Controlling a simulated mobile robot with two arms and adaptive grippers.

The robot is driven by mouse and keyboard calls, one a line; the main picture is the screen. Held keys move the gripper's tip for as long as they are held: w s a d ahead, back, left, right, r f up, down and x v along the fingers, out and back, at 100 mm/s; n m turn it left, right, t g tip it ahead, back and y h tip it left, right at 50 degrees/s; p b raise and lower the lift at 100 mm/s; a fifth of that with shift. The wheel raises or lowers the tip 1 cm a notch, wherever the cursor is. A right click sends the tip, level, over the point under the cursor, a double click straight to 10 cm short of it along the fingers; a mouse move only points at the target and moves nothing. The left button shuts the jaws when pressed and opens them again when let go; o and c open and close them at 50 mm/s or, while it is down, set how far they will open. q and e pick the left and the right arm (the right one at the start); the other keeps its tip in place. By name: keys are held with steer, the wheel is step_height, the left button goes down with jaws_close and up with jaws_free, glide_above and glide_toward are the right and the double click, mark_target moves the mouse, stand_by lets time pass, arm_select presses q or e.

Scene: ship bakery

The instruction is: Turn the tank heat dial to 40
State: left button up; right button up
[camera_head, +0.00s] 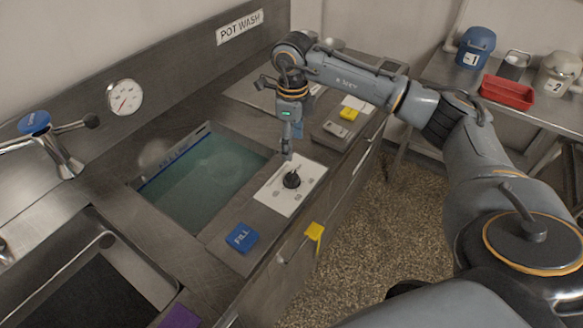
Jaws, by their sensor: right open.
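The tank heat dial (291,180) is a small black knob on a white label plate (272,197), set in the steel counter at the right of the water tank. Its markings are too small to read. My right gripper (287,153) points down just behind and above the dial. It is open, with nothing seen between its fingers, and appears apart from the knob. The tank (205,172) holds greenish water. My left gripper is not in view.
A blue FILL tag (241,237) and a yellow tag (315,231) are near the counter's front edge. A grey device (335,131) lies right of the gripper. A round gauge (125,97) is on the backsplash. A tap (62,155) stands at left.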

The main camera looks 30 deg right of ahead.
mark_target(292, 174)
step_height(292, 174, down, 10)
steer(key=p, duration=0.2)
steer(key=shift+r+p, duration=0.2)
steer(key=shift+p, duration=0.1)
steer(key=shift+f, duration=0.7)
steer(key=c, duration=1.1)
steer(key=shift+c, duration=0.2)
